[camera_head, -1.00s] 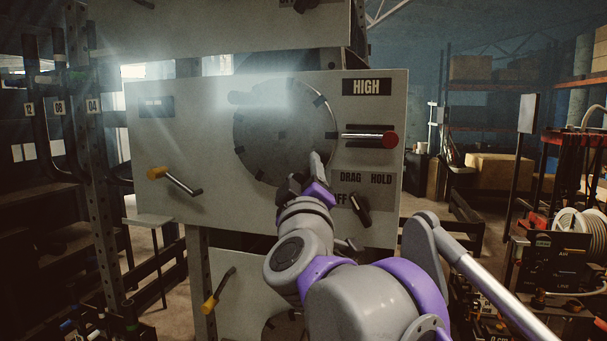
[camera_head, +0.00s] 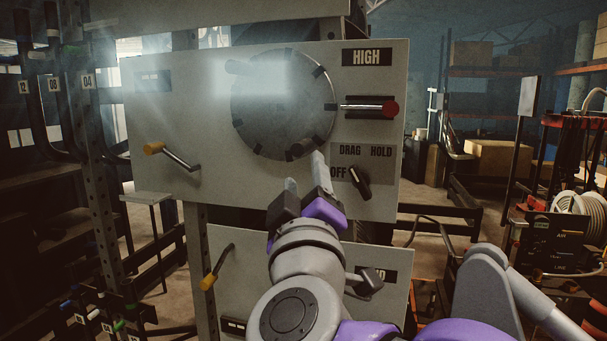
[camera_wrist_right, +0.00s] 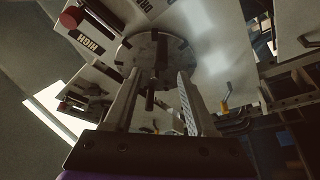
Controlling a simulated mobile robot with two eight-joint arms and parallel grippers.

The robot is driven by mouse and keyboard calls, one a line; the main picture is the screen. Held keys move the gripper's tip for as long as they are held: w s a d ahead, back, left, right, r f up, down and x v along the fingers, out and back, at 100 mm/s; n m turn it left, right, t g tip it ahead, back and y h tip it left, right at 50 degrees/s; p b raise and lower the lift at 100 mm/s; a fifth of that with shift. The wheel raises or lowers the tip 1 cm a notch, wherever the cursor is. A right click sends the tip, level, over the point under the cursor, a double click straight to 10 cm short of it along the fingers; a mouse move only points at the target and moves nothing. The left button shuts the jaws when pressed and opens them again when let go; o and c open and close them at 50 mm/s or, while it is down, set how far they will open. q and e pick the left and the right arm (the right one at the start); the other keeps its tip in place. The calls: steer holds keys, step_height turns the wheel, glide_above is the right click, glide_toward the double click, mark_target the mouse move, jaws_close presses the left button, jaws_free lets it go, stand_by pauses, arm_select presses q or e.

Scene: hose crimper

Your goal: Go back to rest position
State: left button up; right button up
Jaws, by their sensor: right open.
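My right gripper (camera_head: 304,178) is in front of the lower part of the crimper panel (camera_head: 215,185), below the round grey dial plate (camera_head: 284,125). Its two fingers stand apart with nothing held between them. In the right wrist view the open fingers (camera_wrist_right: 158,95) point toward the dial plate (camera_wrist_right: 165,52), with a gap between them. My left gripper does not show in either view.
A lower panel (camera_head: 238,258) is close to my right arm.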

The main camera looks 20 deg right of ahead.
stand_by(0.3)
steer(key=w+a+f+n+g+y, duration=0.15)
steer(key=a+f+y, duration=0.3)
steer(key=f, duration=0.85)
steer(key=a+f+n+g+y, duration=0.1)
steer(key=a+f+g+y, duration=0.35)
steer(key=f, duration=0.75)
steer(key=s+d+f+m+g, duration=0.2)
steer(key=s+d+f+g, duration=0.1)
steer(key=f, duration=0.7)
steer(key=s+d+f+m+g+h, duration=0.1)
steer(key=s+d+f+m+g, duration=0.2)
steer(key=s+d+f, duration=0.2)
steer(key=s+d+f+m+g+h, duration=0.1)
steer(key=s+d+f+m+g, duration=0.1)
steer(key=s+f, duration=0.7)
step_height(320, 180, down, 7)
steer(key=shift+d+f+m+g, duration=0.15)
steer(key=shift+d+m+g, duration=0.25)
steer(key=shift+d+m, duration=0.45)
